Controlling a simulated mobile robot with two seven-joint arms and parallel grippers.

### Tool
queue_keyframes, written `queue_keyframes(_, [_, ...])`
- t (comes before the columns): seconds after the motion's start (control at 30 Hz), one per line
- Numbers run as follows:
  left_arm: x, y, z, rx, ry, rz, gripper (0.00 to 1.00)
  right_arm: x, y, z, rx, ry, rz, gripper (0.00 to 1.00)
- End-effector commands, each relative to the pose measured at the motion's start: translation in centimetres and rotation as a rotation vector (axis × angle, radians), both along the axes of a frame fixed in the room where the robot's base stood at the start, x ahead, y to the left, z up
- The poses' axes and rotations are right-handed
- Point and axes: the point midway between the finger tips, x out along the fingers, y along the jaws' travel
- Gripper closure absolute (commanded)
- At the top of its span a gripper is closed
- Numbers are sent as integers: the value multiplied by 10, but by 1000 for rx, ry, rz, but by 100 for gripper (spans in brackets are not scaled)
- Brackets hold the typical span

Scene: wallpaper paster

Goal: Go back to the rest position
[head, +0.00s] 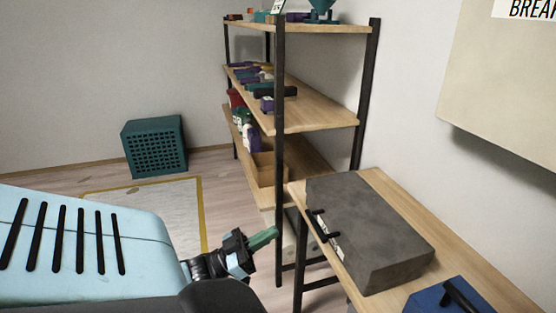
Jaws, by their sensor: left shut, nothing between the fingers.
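My left gripper (264,238) shows low in the middle of the head view, with its green fingers shut and nothing between them. It points to the right, in front of the lower shelf and left of the wooden bench. It appears apart from both. My light blue arm housing (85,245) fills the lower left. My right gripper is not in view.
A wooden shelf unit (315,112) with black posts holds several small items. A grey case (365,235) and a blue case (448,298) lie on the wooden bench (376,184). A green crate (154,147) stands by the wall. Floor (221,195) is clear left of the shelf.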

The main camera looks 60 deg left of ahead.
Motion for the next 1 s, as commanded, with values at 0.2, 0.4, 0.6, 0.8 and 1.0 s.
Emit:
queue_keyframes(0.2, [-2, 1, -1, 0, -1, 0, 100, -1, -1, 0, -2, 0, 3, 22])
queue_keyframes(0.4, [-2, 0, -1, 0, -1, 0, 100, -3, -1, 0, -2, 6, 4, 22])
queue_keyframes(0.6, [-6, -9, -19, 0, 57, 13, 100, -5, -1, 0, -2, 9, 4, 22])
queue_keyframes(0.8, [-39, -57, -106, 24, 354, 68, 100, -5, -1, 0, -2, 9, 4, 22])
queue_keyframes(1.0, [-103, -127, -196, 85, 721, 99, 100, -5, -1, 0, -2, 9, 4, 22])
